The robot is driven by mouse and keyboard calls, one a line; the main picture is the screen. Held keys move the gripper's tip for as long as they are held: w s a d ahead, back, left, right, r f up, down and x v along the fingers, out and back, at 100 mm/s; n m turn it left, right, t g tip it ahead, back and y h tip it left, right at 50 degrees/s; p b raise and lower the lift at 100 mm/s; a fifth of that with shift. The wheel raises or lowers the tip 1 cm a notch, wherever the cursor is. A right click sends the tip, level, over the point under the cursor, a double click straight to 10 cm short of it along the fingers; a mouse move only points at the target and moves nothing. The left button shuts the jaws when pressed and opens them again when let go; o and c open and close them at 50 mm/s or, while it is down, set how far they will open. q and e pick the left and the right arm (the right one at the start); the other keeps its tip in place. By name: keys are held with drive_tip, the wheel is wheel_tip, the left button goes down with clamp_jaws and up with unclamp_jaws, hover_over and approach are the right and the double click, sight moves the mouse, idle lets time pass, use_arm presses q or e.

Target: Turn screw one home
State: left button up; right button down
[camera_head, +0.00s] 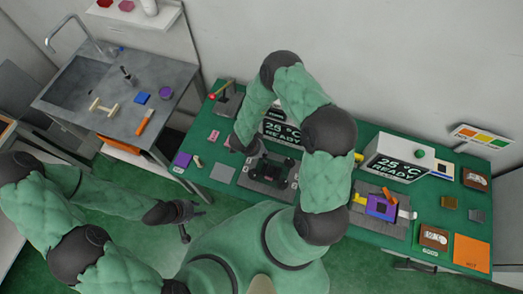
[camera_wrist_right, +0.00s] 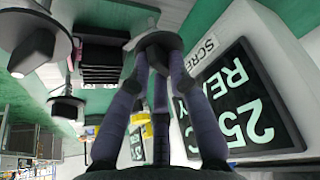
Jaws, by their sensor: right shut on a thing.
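A grey fixture plate (camera_head: 263,187) with a black block and several dark knobs lies on the green bench, in front of my body. My right gripper (camera_head: 243,146) is at the plate's far-left corner in the head view. In the right wrist view its fingers (camera_wrist_right: 158,55) are closed on a dark round screw knob (camera_wrist_right: 153,39), partly hidden by them. Other dark knobs (camera_wrist_right: 38,48) stand beside it; I cannot read which is screw one. My left gripper (camera_head: 196,222) is open and empty, low in front of the bench.
A display box reading 25 °C READY (camera_wrist_right: 238,98) stands close beside the right fingers. A second display box (camera_head: 398,160) and a purple fixture (camera_head: 380,207) are further right. A red-tipped lever (camera_head: 213,97) stands at the bench's left. A sink counter (camera_head: 85,112) is left.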

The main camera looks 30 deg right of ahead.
drive_tip(key=shift+w+m+g, duration=0.1)
drive_tip(key=shift+m+g, duration=0.3)
drive_tip(key=shift+m, duration=0.4)
drive_tip(key=shift+p, duration=0.3)
drive_tip(key=c, duration=1.1)
unclamp_jaws()
drive_tip(key=shift+c, duration=0.2)
drive_tip(key=v, duration=1.2)
